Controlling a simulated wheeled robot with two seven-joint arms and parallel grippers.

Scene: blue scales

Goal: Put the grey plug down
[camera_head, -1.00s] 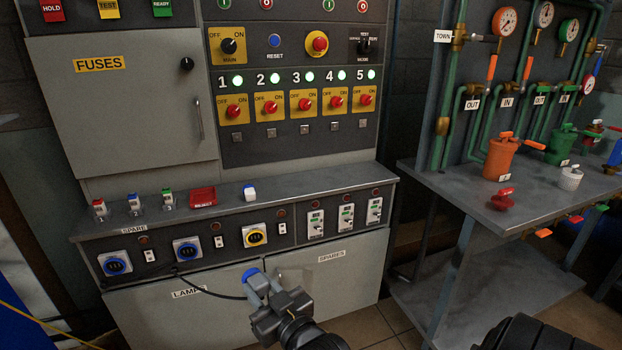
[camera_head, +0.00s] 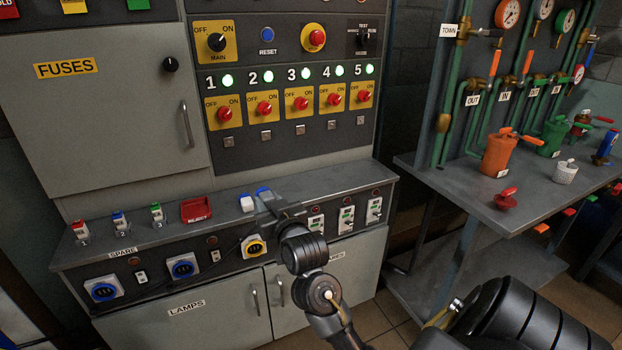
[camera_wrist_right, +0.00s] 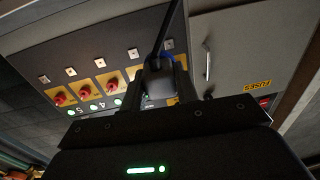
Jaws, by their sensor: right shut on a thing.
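The grey plug (camera_wrist_right: 157,80) is between the fingers of my right gripper in the right wrist view. A black cable runs upward from it, and a blue part shows at its side. In the head view my right gripper (camera_head: 270,200) is over the grey ledge (camera_head: 345,184) of the panel, with the plug's blue end (camera_head: 262,190) showing at its tip. I cannot tell whether the plug touches the ledge. My left gripper is not in view.
The ledge right of the gripper looks clear. A valve bench (camera_head: 450,190) stands at the right.

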